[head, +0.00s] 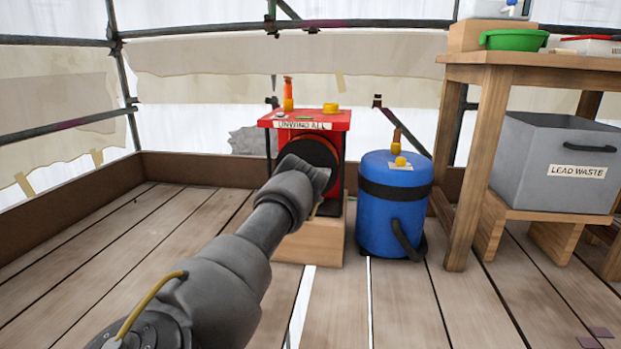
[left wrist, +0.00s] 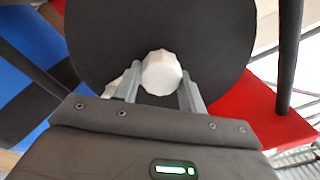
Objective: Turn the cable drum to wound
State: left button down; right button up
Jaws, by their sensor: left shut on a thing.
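The cable drum (head: 313,150) is a black disc with an orange-red edge, set under a red top (head: 335,119) labelled "UNWIND ALL", on a wooden block. In the left wrist view the black disc (left wrist: 200,40) fills the upper middle. A white faceted knob (left wrist: 161,72) stands at its lower centre. My left gripper (left wrist: 158,90) is shut on this knob, one grey finger on each side. In the head view my left arm covers the lower part of the drum and hides the knob and the fingertips. My right gripper is not in view.
A blue canister (head: 385,205) stands just right of the drum. A wooden table (head: 530,60) and a grey "LEAD WASTE" bin (head: 540,165) are farther right. An orange bottle (head: 288,95) stands on the red top. The plank floor (head: 110,235) at left is clear.

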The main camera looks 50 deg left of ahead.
pick_arm(q)
jog(key=shift+s+f, duration=0.15)
jog(key=shift+f, duration=0.1)
jog(key=c, duration=1.2)
grip_release()
jog(key=shift+c, duration=0.2)
jog(key=shift+o, duration=1.1)
jog(key=shift+s+a+r, duration=0.1)
jog(key=shift+s+r, duration=0.05)
jog(key=shift+o, duration=0.9)
jog(key=shift+w+d, duration=0.2)
jog(key=shift+w, duration=0.05)
jog(key=shift+d+r, duration=0.1)
